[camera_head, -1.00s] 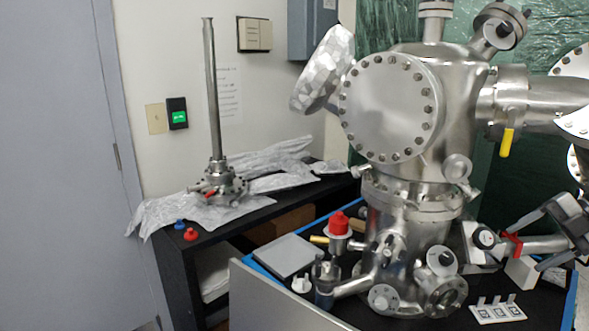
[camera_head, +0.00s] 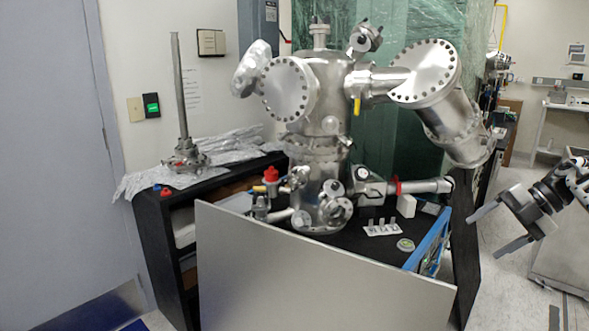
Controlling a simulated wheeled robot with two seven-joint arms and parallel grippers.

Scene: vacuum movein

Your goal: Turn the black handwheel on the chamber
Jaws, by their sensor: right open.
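The steel chamber (camera_head: 318,95) stands on a black bench top, with round bolted flanges and ports. No handwheel is clear at this size. My right gripper (camera_head: 493,229) is open and empty, over the floor to the right of the bench, fingers pointing left, apart from the chamber. My left gripper is out of view.
A grey panel (camera_head: 310,275) covers the bench front. A horizontal pipe with a red ring (camera_head: 398,187) and a large angled cylinder (camera_head: 455,125) extend right from the chamber. A small tagged stand (camera_head: 382,229) sits on the bench. Open floor lies right.

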